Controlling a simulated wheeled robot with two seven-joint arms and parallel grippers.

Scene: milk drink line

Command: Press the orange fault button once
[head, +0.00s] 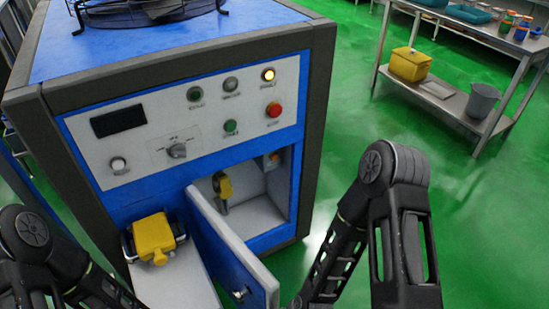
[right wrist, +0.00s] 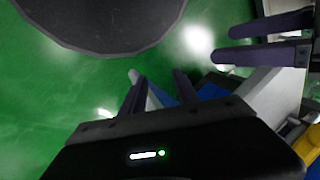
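The blue machine's white panel (head: 200,125) carries a lit amber lamp (head: 268,74) at upper right and a red-orange round button (head: 274,110) below it. The labels are too small to read, so I cannot tell which is the fault button. My right gripper (right wrist: 158,85) is open and empty in the right wrist view; the head view does not show it. Another pair of spread fingers (right wrist: 262,40), apparently my left gripper, is at upper right there. Neither gripper visibly touches a button.
The compartment door (head: 228,250) hangs open at the front. A yellow block-like thing (head: 154,236) sits left of it, and a yellow-handled part (head: 222,186) is inside. A steel table (head: 450,98) with a yellow box and grey bucket stands at right. Green floor lies between.

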